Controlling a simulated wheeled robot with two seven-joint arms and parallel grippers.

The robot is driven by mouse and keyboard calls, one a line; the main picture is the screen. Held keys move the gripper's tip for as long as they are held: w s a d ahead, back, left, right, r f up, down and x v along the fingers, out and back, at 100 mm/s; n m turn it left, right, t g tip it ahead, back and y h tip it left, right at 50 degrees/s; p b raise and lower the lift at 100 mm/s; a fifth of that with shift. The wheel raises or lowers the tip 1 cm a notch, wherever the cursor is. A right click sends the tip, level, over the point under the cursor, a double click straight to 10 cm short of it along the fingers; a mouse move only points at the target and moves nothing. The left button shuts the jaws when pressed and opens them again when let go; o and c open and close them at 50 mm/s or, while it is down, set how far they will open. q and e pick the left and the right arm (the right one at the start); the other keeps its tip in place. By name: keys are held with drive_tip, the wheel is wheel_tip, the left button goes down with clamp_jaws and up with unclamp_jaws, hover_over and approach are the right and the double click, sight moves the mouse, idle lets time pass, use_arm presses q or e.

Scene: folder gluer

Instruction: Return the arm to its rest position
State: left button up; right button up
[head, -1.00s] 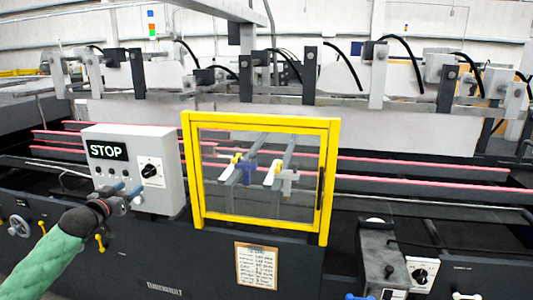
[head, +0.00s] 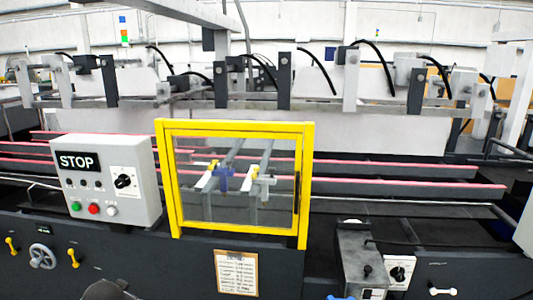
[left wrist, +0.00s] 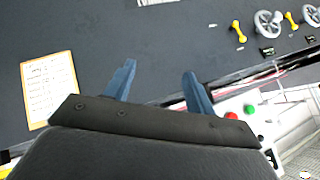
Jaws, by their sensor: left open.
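My left gripper (left wrist: 158,84) shows in the left wrist view with its two blue-grey fingers spread wide apart and nothing between them. It hangs in front of the machine's dark lower panel, apart from the control box. In the head view only a dark rounded part of my left arm (head: 108,290) shows at the bottom edge, and the fingers are hidden or out of frame. My right gripper is in neither view.
A grey STOP control box (head: 108,180) with a knob and buttons stands left of the yellow-framed guard door (head: 240,128), which looks shut. A paper notice (head: 237,273) hangs below the door. Yellow handles and a handwheel (head: 41,256) jut from the panel at left.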

use_arm(q)
drive_tip(key=s+d+f+g+h, duration=0.2)
drive_tip(key=s+d+f+g, duration=0.1)
drive_tip(key=s+d+f, duration=1)
drive_tip(key=s+d+f+n+g+h, duration=0.1)
drive_tip(key=s+d+f+g, duration=0.3)
drive_tip(key=s+d+f, duration=0.9)
drive_tip(key=s+d+h, duration=0.1)
drive_tip(key=s+d, duration=0.3)
drive_tip(key=s, duration=0.4)
drive_tip(key=shift+d+h, duration=0.3)
drive_tip(key=shift+h, duration=0.1)
drive_tip(key=shift+s, duration=0.1)
drive_tip(key=shift+a, duration=0.1)
